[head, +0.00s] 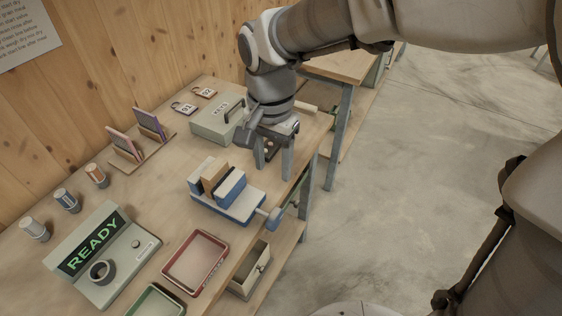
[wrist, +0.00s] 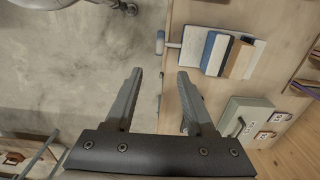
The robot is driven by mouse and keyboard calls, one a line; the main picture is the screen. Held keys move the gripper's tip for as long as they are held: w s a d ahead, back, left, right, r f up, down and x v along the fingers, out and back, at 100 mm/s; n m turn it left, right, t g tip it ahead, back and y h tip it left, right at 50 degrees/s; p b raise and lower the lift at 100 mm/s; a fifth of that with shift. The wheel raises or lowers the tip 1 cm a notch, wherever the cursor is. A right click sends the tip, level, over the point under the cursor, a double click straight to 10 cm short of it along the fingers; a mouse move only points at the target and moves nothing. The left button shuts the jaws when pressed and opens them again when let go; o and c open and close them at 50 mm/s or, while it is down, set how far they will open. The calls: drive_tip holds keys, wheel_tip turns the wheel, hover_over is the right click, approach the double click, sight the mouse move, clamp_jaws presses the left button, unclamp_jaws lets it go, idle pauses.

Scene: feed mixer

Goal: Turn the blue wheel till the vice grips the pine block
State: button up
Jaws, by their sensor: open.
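The blue vice (head: 226,205) sits on the wooden bench near its front edge. A pine block (head: 214,177) stands between its jaws; I cannot tell whether both jaws touch it. The blue wheel (head: 274,217) is on the end of the vice's screw, out past the bench edge. In the wrist view the wheel (wrist: 160,42), the vice's blue jaw (wrist: 208,50) and the block (wrist: 241,60) show at the top. My gripper (head: 274,173) is open and empty, pointing down, behind and apart from the vice. Its fingers (wrist: 158,72) also show in the wrist view.
A grey-green keys box (head: 218,120) stands behind my gripper. A red tray (head: 196,262) and a green tray (head: 157,301) lie in front of the vice, with a READY display unit (head: 102,254) to the left. Floor to the right is clear.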

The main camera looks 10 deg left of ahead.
sight(274, 213)
wheel_tip(274, 213, down, 17)
drive_tip(key=shift+f+b, duration=0.2)
drive_tip(key=shift+b, duration=0.95)
clamp_jaws()
